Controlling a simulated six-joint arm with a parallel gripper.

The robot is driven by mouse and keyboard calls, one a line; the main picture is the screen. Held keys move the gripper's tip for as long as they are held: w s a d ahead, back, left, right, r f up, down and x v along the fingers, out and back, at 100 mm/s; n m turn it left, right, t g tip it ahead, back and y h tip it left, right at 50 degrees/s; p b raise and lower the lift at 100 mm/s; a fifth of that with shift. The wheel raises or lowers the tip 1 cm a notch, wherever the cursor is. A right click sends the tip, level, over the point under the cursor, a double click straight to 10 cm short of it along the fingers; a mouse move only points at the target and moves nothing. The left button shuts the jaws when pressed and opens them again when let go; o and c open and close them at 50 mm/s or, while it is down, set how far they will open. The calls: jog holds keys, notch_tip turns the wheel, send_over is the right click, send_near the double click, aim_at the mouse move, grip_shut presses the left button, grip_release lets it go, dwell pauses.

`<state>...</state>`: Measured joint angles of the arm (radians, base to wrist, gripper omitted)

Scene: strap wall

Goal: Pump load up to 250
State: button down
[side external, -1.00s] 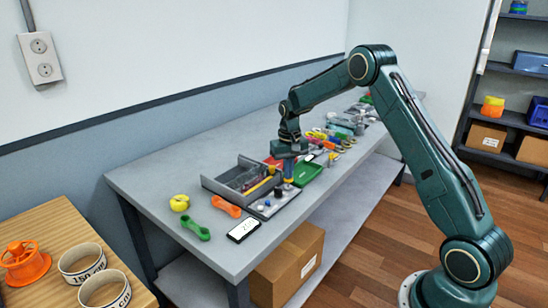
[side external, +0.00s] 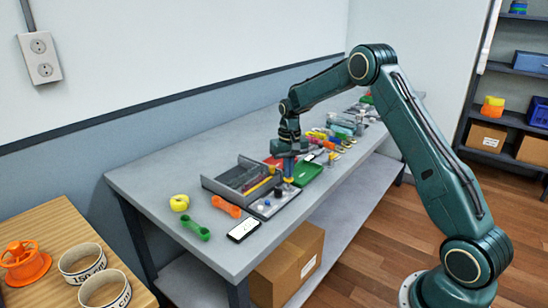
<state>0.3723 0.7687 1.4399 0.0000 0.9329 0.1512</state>
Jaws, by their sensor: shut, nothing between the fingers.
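My gripper (side external: 288,176) is shut with nothing between its fingers. It points down over the grey panel (side external: 262,211) near the front edge of the bench. The panel carries small knobs and a blue part, and the gripper is at its far right end, over a blue and yellow part. I cannot tell whether the fingertips touch it. A small white display with a dark rim (side external: 243,230) lies at the panel's near left end. Its digits are too small to read now.
A grey divided tray (side external: 232,180) stands behind the panel. A green tray (side external: 306,172) is to the right. Green (side external: 196,230) and orange (side external: 226,206) dumbbell-shaped pieces and a yellow piece (side external: 180,203) lie to the left.

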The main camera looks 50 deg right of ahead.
jog(key=shift+f, duration=0.15)
jog(key=shift+f, duration=0.85)
jog(key=shift+r, duration=1)
dwell(0.9)
jog(key=shift+r, duration=3)
